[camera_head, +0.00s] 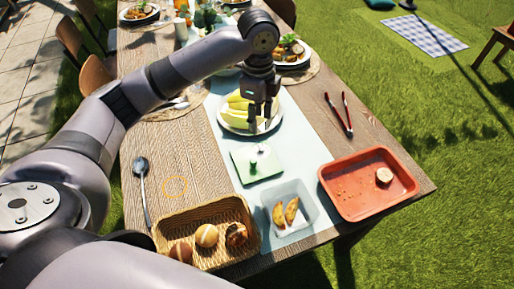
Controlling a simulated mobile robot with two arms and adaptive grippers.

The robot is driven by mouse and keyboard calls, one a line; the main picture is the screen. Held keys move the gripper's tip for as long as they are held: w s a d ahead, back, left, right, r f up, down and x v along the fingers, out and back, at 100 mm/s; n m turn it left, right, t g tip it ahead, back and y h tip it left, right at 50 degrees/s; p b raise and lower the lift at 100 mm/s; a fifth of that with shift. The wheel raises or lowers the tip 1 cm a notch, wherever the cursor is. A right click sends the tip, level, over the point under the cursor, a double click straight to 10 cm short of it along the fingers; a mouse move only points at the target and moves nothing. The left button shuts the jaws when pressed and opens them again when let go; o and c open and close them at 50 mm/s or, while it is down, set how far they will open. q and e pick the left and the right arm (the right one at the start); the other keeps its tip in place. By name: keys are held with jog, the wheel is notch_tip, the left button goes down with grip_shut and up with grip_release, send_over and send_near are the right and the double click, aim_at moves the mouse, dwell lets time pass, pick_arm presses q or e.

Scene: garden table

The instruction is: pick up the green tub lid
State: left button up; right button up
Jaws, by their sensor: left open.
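The green tub lid (244,168) lies flat on the pale runner near the middle of the table. A small dark green knob-like piece and a small whitish item show on or over it; I cannot tell whether they are part of it. My left gripper (260,124) is open, fingers pointing down. In the picture it is just above the lid, over the near edge of a plate of yellow-green food (232,119). It does not appear to touch the lid. My right gripper is not in view.
A clear tub (309,204) with browned pieces stands nearer, beside a wicker basket (176,221) of bread. An orange-red tray (347,208), red-handled tongs (337,113) and a dark spoon (142,180) lie around. Bare wood shows left of the lid. Set plates stand farther back.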

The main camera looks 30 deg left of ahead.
pick_arm(q)
send_over(253, 160)
jog(key=d, duration=0.1)
notch_tip(253, 160, down, 5)
jog(key=f, duration=0.6)
jog(key=shift+w+f+p, duration=0.25)
jog(key=shift+w+p, duration=0.1)
jog(key=f, duration=0.3)
jog(key=a+f, duration=0.1)
jog(key=shift+s+f+p, duration=0.35)
jog(key=shift+s+p, duration=0.05)
jog(key=shift+f, duration=0.35)
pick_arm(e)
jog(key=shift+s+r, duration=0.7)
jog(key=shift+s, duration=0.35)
pick_arm(q)
jog(key=shift+c, duration=0.2)
grip_shut()
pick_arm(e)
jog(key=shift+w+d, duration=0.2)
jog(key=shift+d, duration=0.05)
pick_arm(q)
jog(key=shift+r, duration=0.1)
